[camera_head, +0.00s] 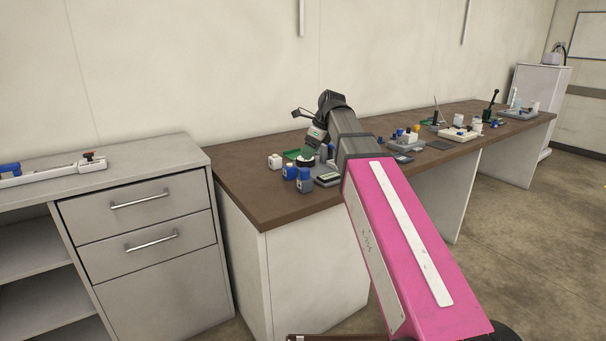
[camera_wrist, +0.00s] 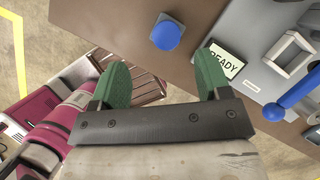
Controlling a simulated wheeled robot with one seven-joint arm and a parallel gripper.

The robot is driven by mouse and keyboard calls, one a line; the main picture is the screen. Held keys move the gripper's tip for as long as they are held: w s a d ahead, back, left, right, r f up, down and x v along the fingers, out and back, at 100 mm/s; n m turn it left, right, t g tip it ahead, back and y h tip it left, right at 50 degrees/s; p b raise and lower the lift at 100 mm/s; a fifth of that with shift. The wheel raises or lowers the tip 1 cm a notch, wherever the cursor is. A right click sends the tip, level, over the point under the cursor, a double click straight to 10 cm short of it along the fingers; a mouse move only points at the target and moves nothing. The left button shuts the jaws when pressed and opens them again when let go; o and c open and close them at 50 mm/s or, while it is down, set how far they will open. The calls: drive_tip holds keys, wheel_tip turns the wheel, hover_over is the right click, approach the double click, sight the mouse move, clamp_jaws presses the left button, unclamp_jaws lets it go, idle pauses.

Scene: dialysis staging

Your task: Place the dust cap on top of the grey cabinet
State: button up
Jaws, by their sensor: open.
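I cannot pick out the dust cap for certain. Small blue-topped items (camera_head: 305,181) stand near the left end of the brown counter. In the wrist view a blue round-topped item (camera_wrist: 166,36) is on the counter, just beyond the gap between my fingertips. The grey cabinet (camera_head: 145,235) stands at the left, with two handled drawers and a flat grey top. My gripper (camera_wrist: 161,63) has green fingers spread apart with nothing between them. In the head view my gripper (camera_head: 311,146) is over the counter's left end, partly hidden by its own wrist.
The brown counter (camera_head: 262,205) has several trays and bottles farther right. A READY card (camera_wrist: 226,64) lies near my right finger. A wall rises behind.

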sight(304, 169)
drive_tip(key=x, duration=0.3)
drive_tip(key=shift+f, duration=0.15)
drive_tip(key=shift+d+x, duration=0.2)
drive_tip(key=shift+x, duration=1.15)
drive_tip(key=shift+d+x, duration=0.15)
drive_tip(key=shift+x, duration=1.2)
drive_tip(key=shift+w, duration=0.2)
drive_tip(key=c, duration=1.1)
drive_tip(key=shift+o, duration=0.2)
